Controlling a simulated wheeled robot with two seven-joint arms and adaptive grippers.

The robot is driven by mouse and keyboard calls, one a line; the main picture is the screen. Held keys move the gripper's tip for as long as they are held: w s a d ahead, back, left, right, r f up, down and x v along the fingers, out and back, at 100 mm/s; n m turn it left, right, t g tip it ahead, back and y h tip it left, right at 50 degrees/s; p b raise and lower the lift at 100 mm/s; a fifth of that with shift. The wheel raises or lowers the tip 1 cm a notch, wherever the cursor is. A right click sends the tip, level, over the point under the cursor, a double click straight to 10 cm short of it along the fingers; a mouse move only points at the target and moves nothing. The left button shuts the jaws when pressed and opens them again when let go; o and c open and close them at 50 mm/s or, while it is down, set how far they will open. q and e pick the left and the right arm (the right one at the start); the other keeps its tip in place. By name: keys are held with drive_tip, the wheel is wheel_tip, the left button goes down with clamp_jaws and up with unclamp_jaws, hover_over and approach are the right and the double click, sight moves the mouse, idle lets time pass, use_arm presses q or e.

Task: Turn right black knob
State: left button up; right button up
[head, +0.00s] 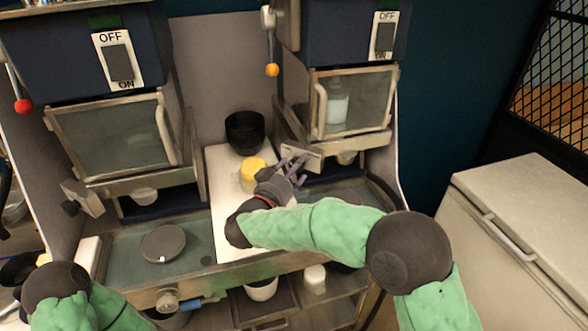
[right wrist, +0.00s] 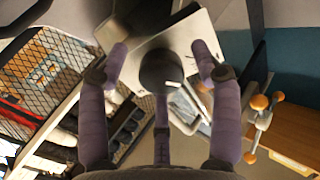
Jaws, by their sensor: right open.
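The right black knob (right wrist: 160,70) shows in the right wrist view on a pale metal plate (right wrist: 190,35). My right gripper (head: 292,170) is open, with purple fingers spread on both sides of the knob in the right wrist view and another finger below it. I cannot tell whether any finger touches it. In the head view the gripper is just in front of the right machine's metal bracket (head: 300,156), and the knob is hidden behind the hand. My left arm is at the lower left of the head view; its gripper is out of frame.
A yellow cup (head: 253,175) stands close to the right hand, with a black bowl (head: 245,130) behind. The left machine has its own black knob (head: 70,207). A round grey lid (head: 163,244) lies on the left counter. A white chest (head: 530,215) stands at right.

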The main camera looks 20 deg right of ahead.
drive_tip(key=c, duration=1.2)
drive_tip(key=shift+o, duration=0.2)
drive_tip(key=shift+f+m, duration=0.1)
drive_tip(key=shift+m, duration=0.2)
drive_tip(key=shift+a+f+m+b, duration=0.1)
drive_tip(key=shift+a+m+b, duration=0.05)
drive_tip(key=shift+m+b, duration=7.15)
drive_tip(key=m+p, duration=0.2)
drive_tip(key=shift+m, duration=0.4)
